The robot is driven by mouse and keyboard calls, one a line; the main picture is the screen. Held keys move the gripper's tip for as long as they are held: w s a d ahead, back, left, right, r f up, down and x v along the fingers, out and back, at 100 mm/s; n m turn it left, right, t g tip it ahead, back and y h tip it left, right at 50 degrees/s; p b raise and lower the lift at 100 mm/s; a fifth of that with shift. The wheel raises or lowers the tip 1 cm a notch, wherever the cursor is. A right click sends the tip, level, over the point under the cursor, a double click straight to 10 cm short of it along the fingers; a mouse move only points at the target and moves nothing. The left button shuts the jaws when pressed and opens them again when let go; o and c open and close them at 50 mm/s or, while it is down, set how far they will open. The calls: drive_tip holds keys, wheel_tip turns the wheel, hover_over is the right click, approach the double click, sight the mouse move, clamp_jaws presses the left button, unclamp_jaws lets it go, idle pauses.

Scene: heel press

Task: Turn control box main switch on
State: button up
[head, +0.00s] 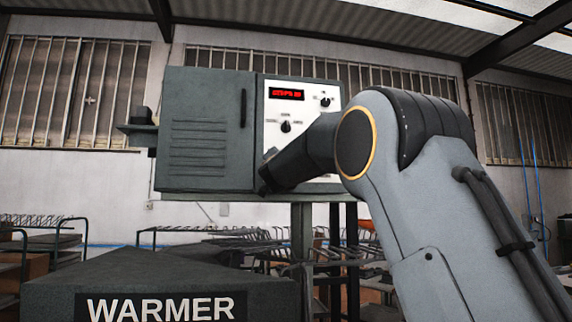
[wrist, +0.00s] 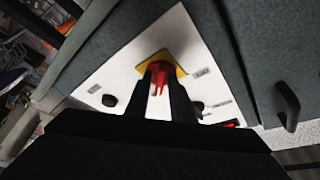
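The control box (head: 205,85) is a grey-green cabinet with a white panel (head: 272,113) on its right part. In the wrist view, the main switch (wrist: 158,82) is a red handle on a yellow plate (wrist: 161,58) on this panel. My gripper (wrist: 161,75) is at the switch, with one black finger on each side of the red handle. Little or no gap shows between fingers and handle, but I cannot tell whether they press on it. In the head view, my gripper (head: 267,175) is at the panel's lower left, and my arm hides the switch.
The panel also has a lit red display (head: 287,93) and black knobs (head: 286,127) (head: 325,101). A door handle (head: 243,108) stands out on the cabinet door left of the panel. A dark block marked WARMER (head: 160,306) and metal racks (head: 200,232) stand below.

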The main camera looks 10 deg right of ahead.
drive_tip(key=shift+o, duration=0.5)
drive_tip(key=b+v, duration=0.3)
drive_tip(key=v, duration=0.5)
drive_tip(key=shift+b, duration=0.35)
